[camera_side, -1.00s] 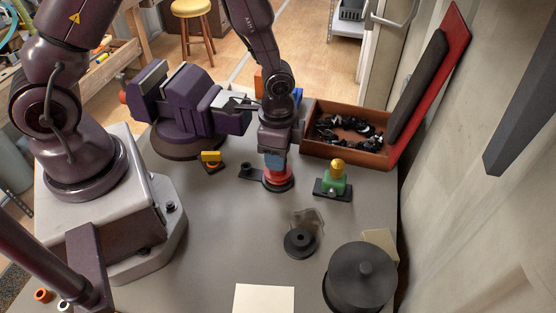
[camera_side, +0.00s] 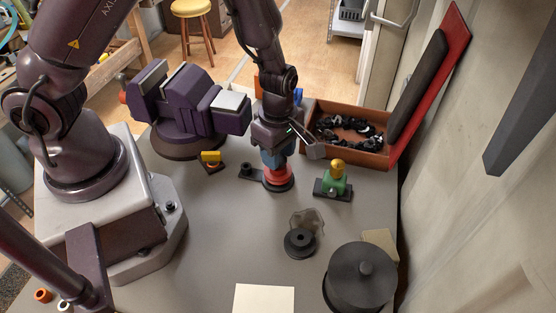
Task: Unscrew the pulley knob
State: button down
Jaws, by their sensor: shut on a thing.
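My gripper (camera_side: 277,163) points straight down at the middle of the table and is shut on a red knob (camera_side: 278,174). I take this to be the pulley knob; its top is hidden between the jaws. The knob sits on a round black base (camera_side: 279,187), with a flat black arm (camera_side: 250,172) reaching out to the left. I cannot see a gap between the knob and the base.
A purple vise (camera_side: 190,110) stands behind left. A wooden box (camera_side: 345,150) with black parts is behind right. A green fixture with a yellow knob (camera_side: 336,178) stands close on the right. A black spool (camera_side: 300,242) and a dark drum (camera_side: 360,276) are in front.

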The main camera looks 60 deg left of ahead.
jog(key=shift+n, duration=1.1)
jog(key=c, duration=0.6)
grip_release()
jog(key=shift+c, duration=1)
